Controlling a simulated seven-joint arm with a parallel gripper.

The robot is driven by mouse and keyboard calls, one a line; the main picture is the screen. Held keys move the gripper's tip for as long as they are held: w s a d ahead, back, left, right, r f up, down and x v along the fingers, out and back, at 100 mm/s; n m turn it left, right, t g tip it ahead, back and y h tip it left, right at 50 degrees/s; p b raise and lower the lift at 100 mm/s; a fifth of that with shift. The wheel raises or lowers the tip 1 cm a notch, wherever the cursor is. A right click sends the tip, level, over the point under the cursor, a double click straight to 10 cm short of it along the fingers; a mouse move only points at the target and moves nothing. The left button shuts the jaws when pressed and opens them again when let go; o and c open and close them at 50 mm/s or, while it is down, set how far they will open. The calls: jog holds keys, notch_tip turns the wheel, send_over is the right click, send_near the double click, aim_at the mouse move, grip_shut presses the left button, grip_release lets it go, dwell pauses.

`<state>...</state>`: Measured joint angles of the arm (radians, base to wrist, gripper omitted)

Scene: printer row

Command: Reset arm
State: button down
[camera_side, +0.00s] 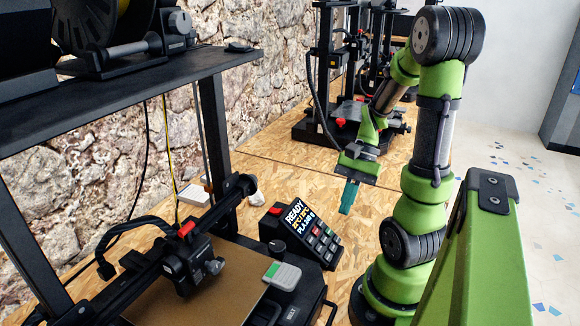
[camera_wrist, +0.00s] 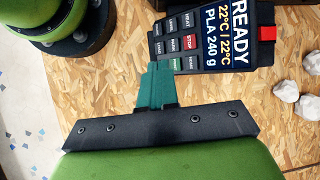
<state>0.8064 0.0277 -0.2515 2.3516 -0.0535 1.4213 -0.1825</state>
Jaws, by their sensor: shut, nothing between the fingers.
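My gripper (camera_side: 349,196) hangs in the air, pointing down above the wooden board, behind and to the right of the printer's control panel in the side view. Its teal fingers are together with nothing between them. In the wrist view my gripper (camera_wrist: 157,85) shows as closed teal fingers, their tips overlapping the edge of the panel in the picture. My arm is bent, with its upper links raised at the right of the side view.
The control panel (camera_side: 312,236) reads READY and PLA 240 g; it also shows in the wrist view (camera_wrist: 215,38). A printer bed (camera_side: 190,300) is at front left. Another printer (camera_side: 345,120) stands behind. Pale lumps (camera_wrist: 285,90) lie beside the panel. The bare board (camera_side: 290,180) is clear.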

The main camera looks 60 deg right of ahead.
jog(key=w+a+r+n+t+h, duration=0.3)
jog(key=w+a+r+n+h, duration=0.2)
jog(key=w+a+r+n, duration=0.25)
jog(key=a+r+n+t, duration=0.1)
jog(key=a+r+n, duration=0.1)
jog(key=a, duration=0.2)
jog(key=w+a+r+n+t+y, duration=0.1)
jog(key=a+r+n+t, duration=0.1)
jog(key=a, duration=0.3)
jog(key=shift+a+r+n, duration=0.3)
jog(key=shift+r+n, duration=0.35)
jog(key=shift+n, duration=0.1)
